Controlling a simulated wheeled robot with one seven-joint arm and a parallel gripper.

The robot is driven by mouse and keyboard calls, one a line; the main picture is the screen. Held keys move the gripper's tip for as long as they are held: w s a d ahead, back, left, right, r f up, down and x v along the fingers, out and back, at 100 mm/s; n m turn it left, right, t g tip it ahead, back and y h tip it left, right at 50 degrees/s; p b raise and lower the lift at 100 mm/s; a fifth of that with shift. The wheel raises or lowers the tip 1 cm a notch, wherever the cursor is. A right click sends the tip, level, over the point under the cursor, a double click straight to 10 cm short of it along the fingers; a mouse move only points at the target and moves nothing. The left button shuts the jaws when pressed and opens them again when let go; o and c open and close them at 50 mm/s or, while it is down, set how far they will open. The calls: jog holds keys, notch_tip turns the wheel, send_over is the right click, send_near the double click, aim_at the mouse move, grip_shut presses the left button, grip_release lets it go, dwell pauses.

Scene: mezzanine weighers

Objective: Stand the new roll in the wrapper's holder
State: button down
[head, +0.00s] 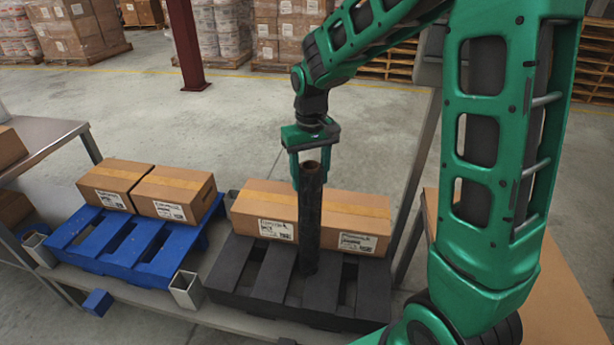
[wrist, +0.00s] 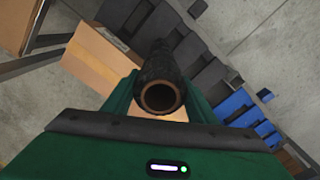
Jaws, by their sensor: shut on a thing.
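The new roll (head: 308,225) is a tall, thin, dark cylinder with a brown hollow core at its top. It is upright in the head view, and its open end faces the camera in the wrist view (wrist: 162,92). My gripper (head: 311,168) is shut on the roll near its top, with a green finger on either side. The roll's lower end shows in front of the boxes, over the black pallet (head: 232,268); I cannot tell whether it touches. I cannot make out with certainty which thing is the wrapper's holder.
Two cartons (head: 172,190) lie on a blue pallet (head: 80,232) at left. Long cartons (head: 355,212) lie on the black pallet behind the roll. A grey square tube (head: 187,290) and a small blue block (head: 98,302) are at the front. Open floor (head: 200,120) lies beyond.

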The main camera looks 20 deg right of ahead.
jog(key=c, duration=0.7)
grip_release()
jog(key=shift+c, duration=0.2)
notch_tip(320, 180, up, 12)
jog(key=shift+r, duration=0.1)
